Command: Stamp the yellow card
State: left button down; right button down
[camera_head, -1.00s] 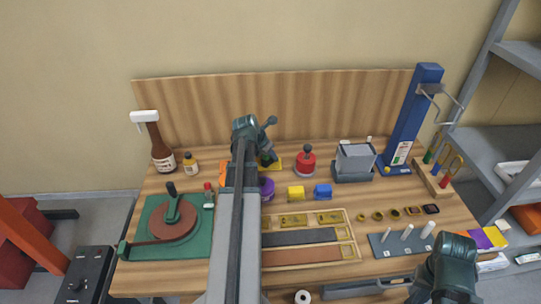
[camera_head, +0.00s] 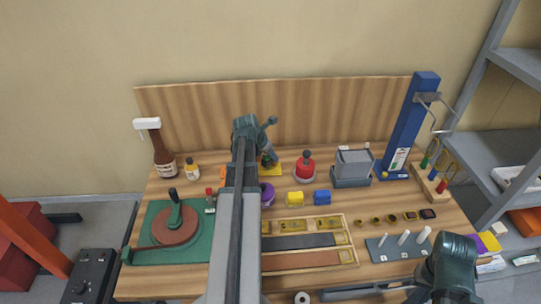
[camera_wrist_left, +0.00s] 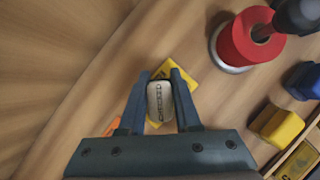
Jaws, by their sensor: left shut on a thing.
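My left gripper (camera_wrist_left: 160,88) is shut on a small stamp (camera_wrist_left: 159,101), whose pale rounded top with dark lettering shows between the fingers in the left wrist view. The yellow card (camera_wrist_left: 189,84) lies flat on the table beneath the stamp, partly covered by it and the fingers. In the head view the card (camera_head: 276,169) shows beside my left gripper (camera_head: 267,160), near the back of the table. I cannot tell whether the stamp touches the card. My right arm is at the lower right of the head view; its fingertips do not show.
A red spool-like object (camera_head: 305,168) stands right of the card, with a yellow block (camera_head: 295,199) and a blue block (camera_head: 322,197) in front. An orange piece (camera_wrist_left: 113,126) lies left of the card. A wooden tray (camera_head: 357,258) lies nearer. A wooden back panel (camera_head: 320,110) stands behind.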

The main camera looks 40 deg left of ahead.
pick_arm(q)
jog(key=shift+r+p, duration=1.85)
jog(key=shift+r, duration=0.3)
jog(key=shift+f, duration=0.1)
